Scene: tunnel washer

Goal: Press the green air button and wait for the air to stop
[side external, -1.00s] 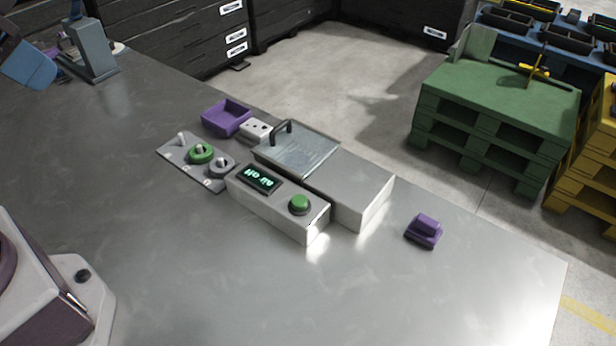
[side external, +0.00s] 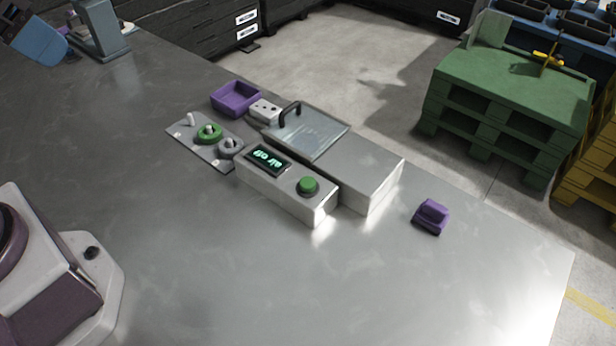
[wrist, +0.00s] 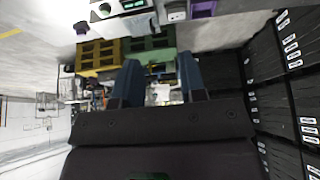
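The green air button (side external: 308,185) sits on top of a pale box (side external: 290,195), to the right of a small dark display (side external: 268,159) that reads "air off". Nothing touches the button. My gripper (wrist: 159,78) shows in the wrist view with its two blue fingers apart and nothing between them. In the side view a blue part, probably a finger, shows at the top left edge, far from the button; the rest is cut off. A green button on the pale box also shows at the top of the wrist view.
Behind the box stands a clear-lidded washer unit (side external: 310,130) with a black handle. A plate with knobs (side external: 183,134), a purple tray (side external: 235,98) and a purple block (side external: 431,215) are nearby. The table in front (side external: 250,270) is clear.

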